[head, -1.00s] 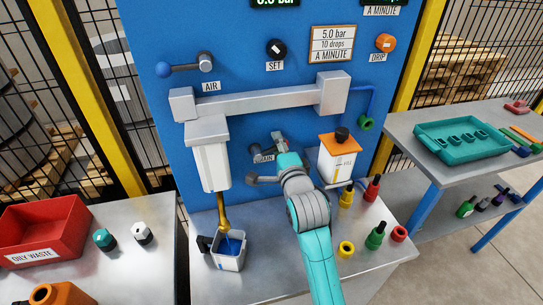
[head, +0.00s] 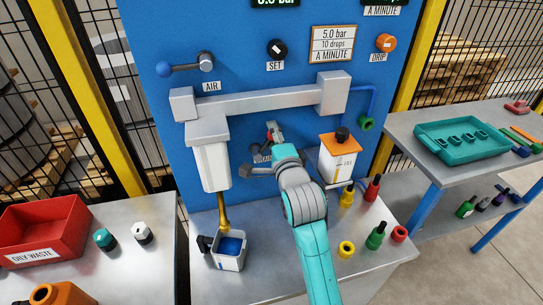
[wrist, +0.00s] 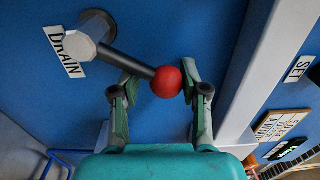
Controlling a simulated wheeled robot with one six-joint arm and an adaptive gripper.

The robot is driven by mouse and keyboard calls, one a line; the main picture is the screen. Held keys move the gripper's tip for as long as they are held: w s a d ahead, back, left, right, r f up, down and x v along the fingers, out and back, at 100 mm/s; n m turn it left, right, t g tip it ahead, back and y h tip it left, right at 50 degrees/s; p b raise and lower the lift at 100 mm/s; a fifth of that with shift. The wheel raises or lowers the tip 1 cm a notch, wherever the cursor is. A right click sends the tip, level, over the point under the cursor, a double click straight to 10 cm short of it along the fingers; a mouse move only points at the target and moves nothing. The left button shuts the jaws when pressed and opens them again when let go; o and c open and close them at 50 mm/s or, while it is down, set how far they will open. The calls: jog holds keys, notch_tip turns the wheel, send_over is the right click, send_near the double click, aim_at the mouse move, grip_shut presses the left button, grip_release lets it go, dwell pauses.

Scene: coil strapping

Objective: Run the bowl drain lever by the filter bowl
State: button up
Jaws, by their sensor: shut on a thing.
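The drain lever (wrist: 132,64) is a dark rod on a grey hub with a red ball knob (wrist: 166,82). Beside its hub is a DRAIN label (wrist: 64,52). In the wrist view the knob lies between the two fingers of my gripper (wrist: 160,86), which is shut on the lever. In the head view my gripper (head: 272,138) partly hides the lever and label. The filter bowl (head: 211,163) is white and hangs left of the lever.
The AIR lever (head: 187,67) and SET knob (head: 277,49) are above the grey manifold (head: 262,101). An orange-topped container (head: 340,160) is close right of my arm. Several coloured bottles (head: 376,236) stand on the bench right. A red bin (head: 45,232) is far left.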

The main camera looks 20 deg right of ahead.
jog(key=shift+d+f, duration=0.25)
jog(key=shift+f, duration=0.35)
jog(key=shift+d+f, duration=0.25)
jog(key=shift+f, duration=0.35)
jog(key=shift+d+f, duration=0.25)
jog(key=shift+f, duration=0.35)
jog(key=shift+c, duration=1.2)
jog(key=shift+s+d+f, duration=0.1)
jog(key=shift+d+f, duration=0.3)
jog(key=shift+f, duration=0.35)
jog(key=shift+d+f, duration=0.35)
jog(key=shift+f, duration=0.4)
jog(key=shift+o, duration=0.7)
jog(key=shift+f, duration=0.15)
jog(key=o, duration=0.6)
jog(key=shift+c, duration=0.2)
jog(key=o, duration=1)
jog(key=shift+r, duration=0.25)
jog(key=shift+s+r, duration=0.1)
jog(key=shift+s, duration=2.85)
